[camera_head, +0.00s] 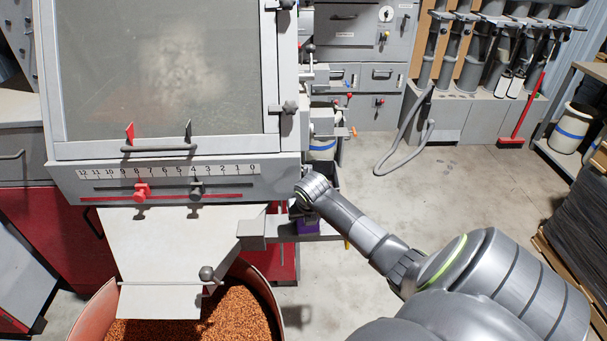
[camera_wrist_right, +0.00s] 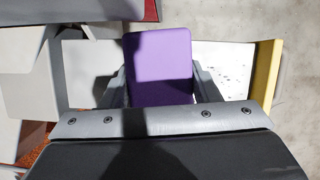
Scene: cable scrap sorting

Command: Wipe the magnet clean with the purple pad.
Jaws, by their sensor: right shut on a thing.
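My right gripper (camera_head: 303,216) is at the right end of the grey machine, over a small side shelf (camera_head: 325,237). In the right wrist view, its fingers (camera_wrist_right: 158,85) are shut on the purple pad (camera_wrist_right: 160,55). The pad also shows in the head view (camera_head: 309,227), mostly hidden by the wrist. Under the pad lies a pale flat surface (camera_wrist_right: 222,56) with dark specks and a yellow end piece (camera_wrist_right: 264,72). I cannot tell for certain whether this is the magnet, or whether the pad touches it. My left gripper is not in view.
The machine has a numbered scale (camera_head: 170,173) and a pale chute (camera_head: 165,245) above a red drum (camera_head: 92,312) of copper granules. Grey cabinets (camera_head: 350,60) stand behind. Open concrete floor (camera_head: 460,185) lies to the right, with a red broom (camera_head: 512,142) farther back.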

